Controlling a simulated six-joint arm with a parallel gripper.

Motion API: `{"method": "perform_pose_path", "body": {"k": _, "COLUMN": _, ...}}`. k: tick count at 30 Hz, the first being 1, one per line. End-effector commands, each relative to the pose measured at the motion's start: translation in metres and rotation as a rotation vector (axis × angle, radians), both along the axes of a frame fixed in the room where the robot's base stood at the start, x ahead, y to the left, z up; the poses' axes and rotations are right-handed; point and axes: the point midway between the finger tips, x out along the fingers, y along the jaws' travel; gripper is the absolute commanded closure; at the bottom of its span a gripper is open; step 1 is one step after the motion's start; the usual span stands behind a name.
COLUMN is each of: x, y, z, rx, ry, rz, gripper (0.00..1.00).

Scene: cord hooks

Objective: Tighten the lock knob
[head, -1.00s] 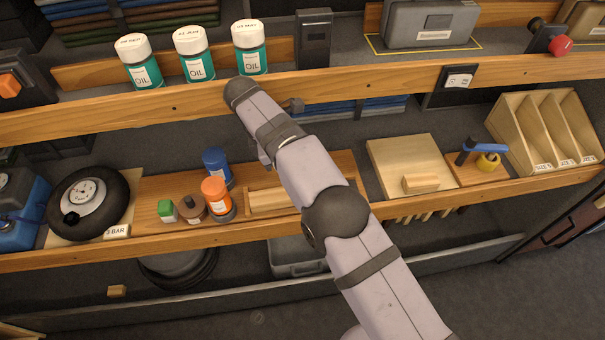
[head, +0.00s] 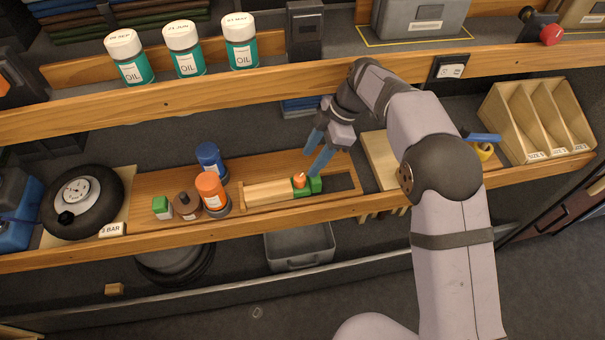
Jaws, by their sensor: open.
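A small orange knob (head: 299,179) sits on a green block (head: 315,184) at the right end of a pale wooden bar (head: 268,193), on the middle shelf. It appears to be the lock knob. My gripper (head: 313,158) is just above and to the right of the knob, its blue-grey fingers pointing down. The fingers are apart and nothing is between them. One fingertip comes close to the green block; I cannot tell whether it touches.
Left of the bar stand an orange-capped container (head: 212,190), a blue-capped container (head: 210,158), a brown bottle (head: 187,204) and a small green-and-white block (head: 162,208). A wooden divider (head: 535,118) stands at the right. The upper shelf edge (head: 200,95) runs above my gripper.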

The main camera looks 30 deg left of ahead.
Motion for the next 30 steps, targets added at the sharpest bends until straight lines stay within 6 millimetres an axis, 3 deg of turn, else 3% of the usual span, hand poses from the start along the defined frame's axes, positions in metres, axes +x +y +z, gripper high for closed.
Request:
{"method": "perform_pose_path", "body": {"k": 8, "x": -0.003, "y": 0.002, "z": -0.008, "rx": -0.001, "ry": 0.003, "rz": 0.0, "gripper": 0.56}}
{"method": "perform_pose_path", "body": {"k": 21, "x": -0.017, "y": 0.016, "z": -0.055, "rx": -0.002, "ry": 0.002, "rz": 0.0, "gripper": 0.56}}
{"method": "perform_pose_path", "body": {"k": 30, "x": -0.02, "y": 0.02, "z": -0.068, "rx": 0.0, "ry": -0.001, "rz": 0.001, "gripper": 0.56}}
